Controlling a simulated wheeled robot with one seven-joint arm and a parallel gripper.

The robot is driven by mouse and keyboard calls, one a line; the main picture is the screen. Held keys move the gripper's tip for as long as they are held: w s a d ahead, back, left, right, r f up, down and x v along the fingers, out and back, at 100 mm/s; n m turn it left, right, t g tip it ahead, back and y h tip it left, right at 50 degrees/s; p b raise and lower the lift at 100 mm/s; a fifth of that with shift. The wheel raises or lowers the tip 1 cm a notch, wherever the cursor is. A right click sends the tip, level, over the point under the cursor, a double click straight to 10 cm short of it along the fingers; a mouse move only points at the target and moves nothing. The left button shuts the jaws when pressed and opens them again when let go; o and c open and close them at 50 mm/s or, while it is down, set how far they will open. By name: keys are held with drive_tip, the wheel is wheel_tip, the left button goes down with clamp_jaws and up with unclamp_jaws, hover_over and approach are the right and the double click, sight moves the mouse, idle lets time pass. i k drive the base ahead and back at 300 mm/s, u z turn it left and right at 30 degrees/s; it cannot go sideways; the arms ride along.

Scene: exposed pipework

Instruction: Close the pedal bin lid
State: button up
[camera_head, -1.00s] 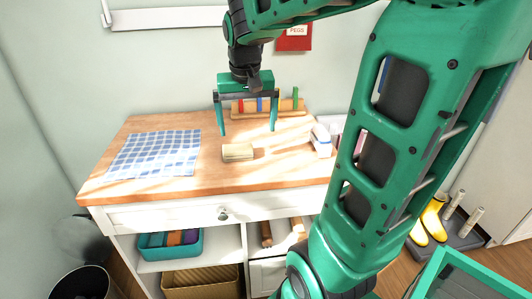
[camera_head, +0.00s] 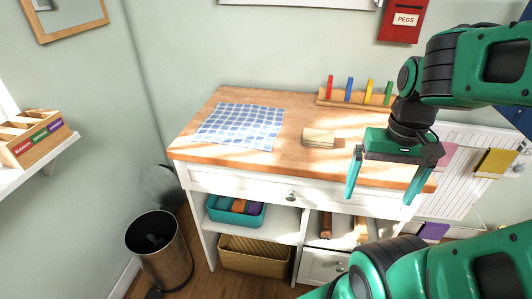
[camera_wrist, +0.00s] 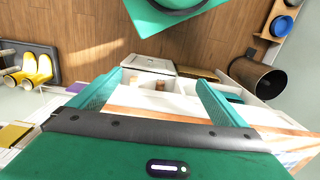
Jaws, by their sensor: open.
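The pedal bin (camera_head: 160,262) stands on the floor at the lower left of the head view, left of the wooden-topped cabinet. Its body is brownish metal and its dark mouth is uncovered. The round grey lid (camera_head: 163,187) stands raised behind the mouth, against the wall. A dark pedal shows at its foot. In the wrist view the bin (camera_wrist: 246,72) lies at the right, its dark opening visible. My gripper (camera_head: 381,197) is open and empty, in front of the cabinet's right part, well to the right of the bin and apart from it.
The cabinet (camera_head: 287,171) carries a checked cloth (camera_head: 240,126), a small wooden block (camera_head: 318,138) and a peg rack (camera_head: 352,99). Its shelves hold a teal box (camera_head: 236,210) and a basket (camera_head: 255,254). A wall shelf (camera_head: 40,165) juts out at left. Floor before the bin looks clear.

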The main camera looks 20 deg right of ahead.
sight(162, 186)
drive_tip(key=k, duration=0.55)
drive_tip(key=u, duration=0.5)
drive_tip(key=i, duration=1.55)
drive_tip(key=z, duration=0.15)
